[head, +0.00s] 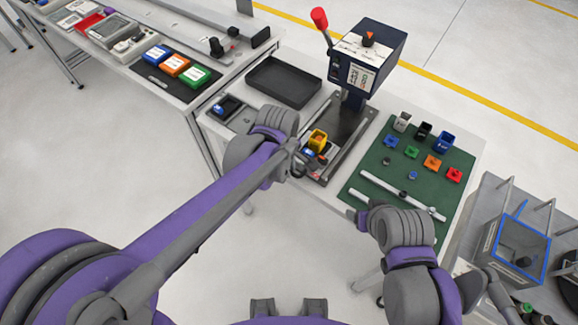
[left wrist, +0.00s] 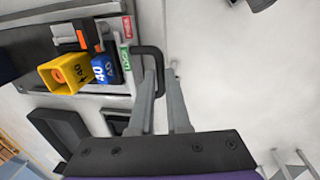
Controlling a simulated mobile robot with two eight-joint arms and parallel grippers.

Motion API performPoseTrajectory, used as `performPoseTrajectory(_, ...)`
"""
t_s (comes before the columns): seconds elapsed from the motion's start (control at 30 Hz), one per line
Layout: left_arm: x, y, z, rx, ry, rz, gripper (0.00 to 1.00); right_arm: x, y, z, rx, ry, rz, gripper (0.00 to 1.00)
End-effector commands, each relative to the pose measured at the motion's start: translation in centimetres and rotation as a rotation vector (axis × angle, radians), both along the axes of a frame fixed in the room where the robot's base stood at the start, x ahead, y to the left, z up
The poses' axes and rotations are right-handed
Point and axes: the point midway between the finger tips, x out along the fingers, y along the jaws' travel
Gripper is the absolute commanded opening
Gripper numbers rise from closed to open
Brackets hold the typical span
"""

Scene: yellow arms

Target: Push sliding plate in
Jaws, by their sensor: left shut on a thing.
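The sliding plate (head: 322,172) lies at the front of the press base, carrying a yellow block (head: 317,140) and a blue part. In the left wrist view the yellow block (left wrist: 66,73) and blue part (left wrist: 106,69) sit beside red and green labels, with a black loop handle (left wrist: 159,56) at the plate's edge. My left gripper (head: 296,163) is at the plate's front edge; in the left wrist view its fingers (left wrist: 161,85) are shut on the handle's outer bar. My right gripper (head: 360,219) is by the green mat's front edge; its jaws are not clear.
The press (head: 367,57) with its red-knobbed lever stands behind the plate. A black tray (head: 284,82) lies to the left. The green mat (head: 402,170) at right holds several coloured parts and white bars. A blue-rimmed box (head: 520,243) stands far right.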

Motion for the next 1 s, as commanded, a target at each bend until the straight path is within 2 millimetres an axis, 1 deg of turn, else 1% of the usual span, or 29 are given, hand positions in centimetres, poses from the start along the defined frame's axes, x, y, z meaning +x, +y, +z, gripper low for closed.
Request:
performPoseTrajectory(0.47, 0.0, 0.0, 0.0, -0.001, -0.001, 0.000, 0.00, 0.0, 0.0, 0.0, 0.000, 0.000, 0.000, 0.67)
performPoseTrajectory(0.57, 0.4, -0.3, 0.0, -0.001, -0.001, 0.000, 0.00, 0.0, 0.0, -0.1, 0.000, 0.000, 0.000, 0.67)
performPoseTrajectory(0.67, 1.8, -1.3, 0.0, -0.001, 0.000, -0.001, 0.00, -0.1, 0.0, -0.4, 0.000, 0.003, 0.000, 0.67)
performPoseTrajectory(0.9, 7.1, -5.1, 0.0, 0.000, -0.001, -0.002, 0.00, -0.3, 0.0, -0.8, 0.000, 0.006, 0.000, 0.67)
performPoseTrajectory(1.0, 8.8, -6.3, 0.1, 0.000, -0.001, 0.000, 0.00, -0.3, 0.0, -0.8, 0.000, 0.006, 0.000, 0.67)
